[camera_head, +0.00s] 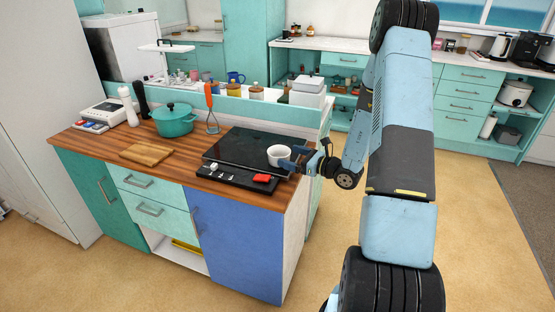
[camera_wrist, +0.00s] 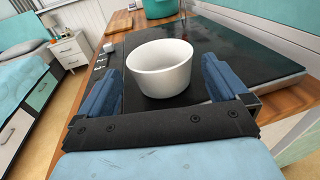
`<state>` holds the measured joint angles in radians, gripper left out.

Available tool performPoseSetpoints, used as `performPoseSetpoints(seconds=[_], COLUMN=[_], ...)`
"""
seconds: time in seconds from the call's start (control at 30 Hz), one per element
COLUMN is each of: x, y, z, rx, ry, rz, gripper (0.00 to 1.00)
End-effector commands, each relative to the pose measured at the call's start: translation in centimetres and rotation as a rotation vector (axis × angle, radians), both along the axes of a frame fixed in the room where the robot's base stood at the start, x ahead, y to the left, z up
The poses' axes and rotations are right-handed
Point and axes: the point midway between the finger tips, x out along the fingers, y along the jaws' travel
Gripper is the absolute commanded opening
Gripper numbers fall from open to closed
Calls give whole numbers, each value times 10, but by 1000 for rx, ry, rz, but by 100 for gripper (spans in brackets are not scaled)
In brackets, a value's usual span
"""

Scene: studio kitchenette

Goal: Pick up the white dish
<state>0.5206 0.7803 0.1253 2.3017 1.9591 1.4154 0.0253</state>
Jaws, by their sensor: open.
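The white dish (camera_head: 279,155) is a small round ramekin-like bowl. It stands upright on the black cooktop (camera_head: 240,146) at the right end of the wooden counter. In the wrist view the white dish (camera_wrist: 160,70) sits between and slightly beyond the two blue fingers of my gripper (camera_wrist: 167,85). The fingers are open, one to each side of the dish, and gaps show between them and its wall. In the head view my gripper (camera_head: 290,160) is at the dish, reaching in from the right.
A red object (camera_head: 262,178) lies on the black front strip of the cooktop. A teal pot (camera_head: 174,121), a red-handled whisk (camera_head: 211,105) and a cutting board (camera_head: 146,154) are farther left. A raised teal ledge (camera_head: 270,108) with jars runs behind the counter.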

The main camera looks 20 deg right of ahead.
Motion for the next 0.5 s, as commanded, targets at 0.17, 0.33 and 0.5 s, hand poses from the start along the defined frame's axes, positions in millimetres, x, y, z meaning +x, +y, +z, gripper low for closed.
performPoseSetpoints(seconds=[0.17,0.33,0.5], x=[5,15,33], y=[5,14,30], z=[0,1,2], rx=[-1,0,-1], ry=[1,0,-1], rz=[0,2,2], gripper=[100,100,100])
